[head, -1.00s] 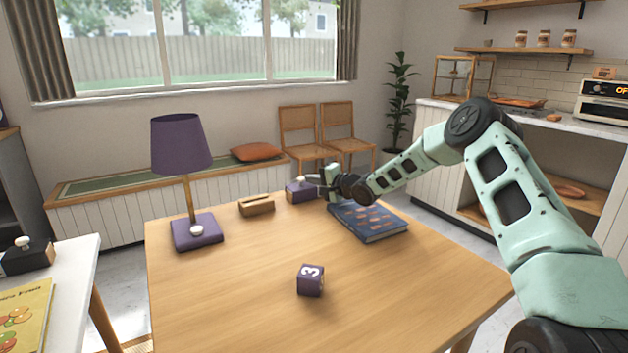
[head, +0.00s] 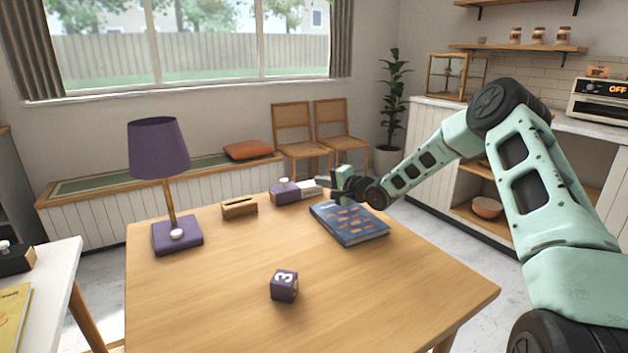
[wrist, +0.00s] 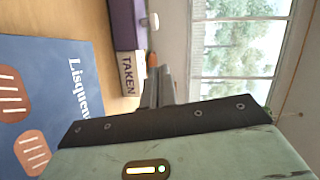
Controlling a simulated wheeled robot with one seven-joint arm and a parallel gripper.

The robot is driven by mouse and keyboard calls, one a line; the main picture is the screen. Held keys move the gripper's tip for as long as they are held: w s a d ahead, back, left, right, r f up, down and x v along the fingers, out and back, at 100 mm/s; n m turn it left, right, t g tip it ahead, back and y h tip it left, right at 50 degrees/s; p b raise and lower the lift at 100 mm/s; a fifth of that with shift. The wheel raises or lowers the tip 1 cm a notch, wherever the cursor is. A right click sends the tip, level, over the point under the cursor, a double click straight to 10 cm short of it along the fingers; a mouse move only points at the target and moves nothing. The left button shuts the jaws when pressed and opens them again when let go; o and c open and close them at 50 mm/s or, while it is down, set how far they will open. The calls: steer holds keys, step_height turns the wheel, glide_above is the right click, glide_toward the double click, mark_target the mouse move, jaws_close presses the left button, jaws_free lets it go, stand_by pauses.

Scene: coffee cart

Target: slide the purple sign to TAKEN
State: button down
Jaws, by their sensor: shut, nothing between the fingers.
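The purple sign (head: 284,194) stands near the far edge of the table, with a white knob on it. A pale plate (head: 311,189) shows at its right end. In the wrist view the sign's purple part (wrist: 124,28) is at the top, and the plate beside it reads TAKEN (wrist: 127,74). My gripper (head: 335,184) is to the right of the plate, behind the blue book. Its shut fingers (wrist: 164,80) are empty and show beside the plate; a small gap seems to lie between them.
The blue book (head: 350,224) lies just in front of my gripper. A wooden holder (head: 239,208), a purple lamp (head: 164,236) and a purple number cube (head: 284,285) are also on the table (head: 220,300). The middle of the tabletop is mostly clear.

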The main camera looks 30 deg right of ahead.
steer(key=shift+v, duration=2.15)
steer(key=s+a+n+g, duration=0.3)
steer(key=a, duration=0.7)
steer(key=s+a+n+g, duration=0.3)
steer(key=a+n, duration=0.1)
steer(key=a, duration=0.5)
steer(key=s+a+r+n+g+h, duration=0.1)
steer(key=s+a+n+g, duration=0.15)
steer(key=s+a, duration=0.35)
steer(key=s+a+n+g+h, duration=0.1)
steer(key=s+a+n+g, duration=0.2)
steer(key=s, duration=0.6)
steer(key=s+a+r+n+g+h, duration=0.15)
steer(key=s+n, duration=0.25)
steer(key=s, duration=1)
steer(key=s+a+r+n+g+h, duration=0.15)
steer(key=s+n, duration=0.25)
steer(key=s, duration=1)
step_height(320, 180, up, 14)
steer(key=p, duration=1.5)
steer(key=shift+w+r+g, duration=0.2)
steer(key=shift+w+g, duration=0.2)
steer(key=shift+g, duration=0.05)
steer(key=shift+a, duration=0.1)
